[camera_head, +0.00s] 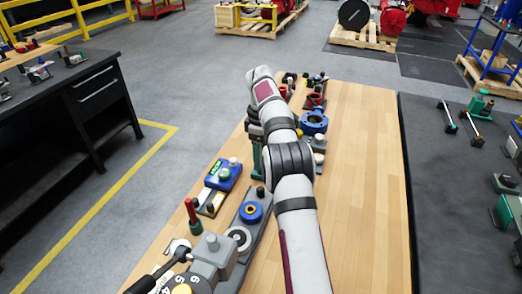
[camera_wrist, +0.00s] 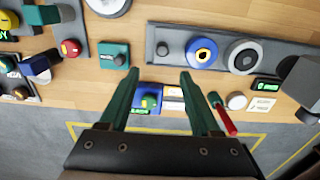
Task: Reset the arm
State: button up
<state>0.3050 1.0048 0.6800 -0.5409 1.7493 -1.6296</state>
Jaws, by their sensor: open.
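My arm (camera_head: 293,158) stretches from the bottom of the head view up over the wooden workbench (camera_head: 360,150). My gripper (camera_wrist: 159,78) shows in the wrist view with its two green fingers apart and nothing between the tips. In the head view the gripper is largely hidden by the arm. Below the fingers, in the wrist view, lies a blue box with a green button (camera_wrist: 148,101), partly covered by the left finger. It also shows in the head view (camera_head: 223,174), left of the arm. The gripper appears apart from the fixtures.
A blue ring-shaped part (camera_head: 314,122) is farther back. The bench's right side is bare. A dark table (camera_head: 455,200) adjoins at right.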

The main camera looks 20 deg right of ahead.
notch_tip(320, 180, up, 2)
jog(key=shift+r, duration=0.1)
dwell(0.4)
jog(key=s+a+r+m, duration=0.6)
jog(key=s+a+r, duration=0.3)
jog(key=s+a, duration=0.25)
jog(key=s+a+f+m, duration=0.2)
jog(key=s+a+m, duration=0.1)
jog(key=s, duration=0.6)
jog(key=s+a+f+m+y, duration=0.1)
jog(key=s+a+f+m, duration=0.1)
jog(key=s, duration=0.8)
jog(key=s+a+f+m, duration=0.2)
jog(key=s+a+m, duration=0.1)
jog(key=s, duration=0.6)
jog(key=shift+s+a+f+m+y, duration=0.15)
jog(key=shift+a+m+y, duration=0.15)
jog(key=shift+y, duration=0.1)
